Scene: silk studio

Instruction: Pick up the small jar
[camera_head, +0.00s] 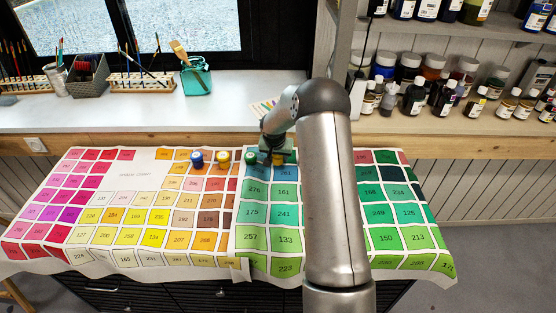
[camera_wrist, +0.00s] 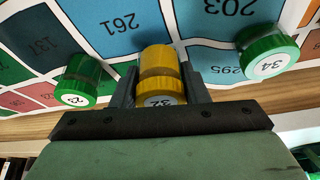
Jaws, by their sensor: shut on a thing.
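A small jar with a yellow lid (camera_wrist: 158,62) sits between the two fingers of my gripper (camera_wrist: 160,88) in the wrist view. The fingers are shut on its sides, and its number label is partly covered by the gripper. In the head view my gripper (camera_head: 272,153) points down at the far edge of the colour chart, with a bit of yellow (camera_head: 279,160) showing under it. I cannot tell whether the jar touches the chart or is just above it. My arm hides part of this area.
In the wrist view a green jar marked 23 (camera_wrist: 78,82) stands left of my gripper and a green jar marked 34 (camera_wrist: 266,52) right. The head view shows a blue jar (camera_head: 196,158) and a yellow jar (camera_head: 223,158) on the chart (camera_head: 130,182). Bottle shelves are at right.

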